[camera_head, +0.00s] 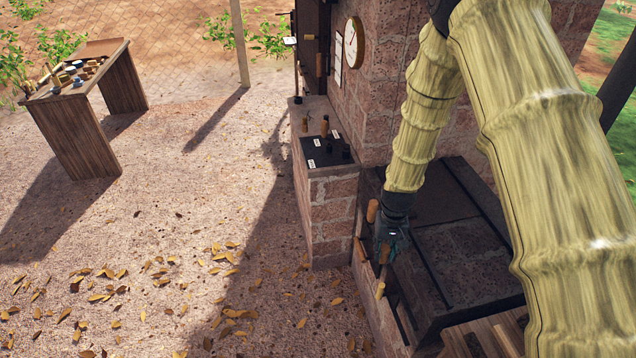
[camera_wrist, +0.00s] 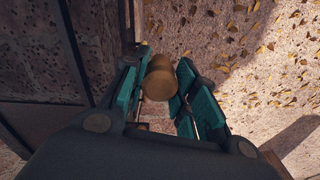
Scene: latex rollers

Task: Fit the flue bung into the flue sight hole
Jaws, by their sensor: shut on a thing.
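My gripper (camera_head: 392,238) points down beside the front edge of the dark-topped brick stove. In the wrist view my gripper (camera_wrist: 165,95) has its teal fingers closed on both sides of a brown, round-ended piece (camera_wrist: 158,78), which looks like the flue bung. The piece is held off the ground, its round end facing away from the wrist. In the head view it is small and partly hidden by the fingers. I cannot make out the flue sight hole in either view.
A brick ledge with a black labelled plate (camera_head: 322,152) and small upright pieces adjoins the stove. The stove's dark top (camera_head: 450,265) lies right of my gripper. A wooden handle (camera_head: 372,211) is close by. A wooden table (camera_head: 75,130) stands far left; leaf-strewn ground between is clear.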

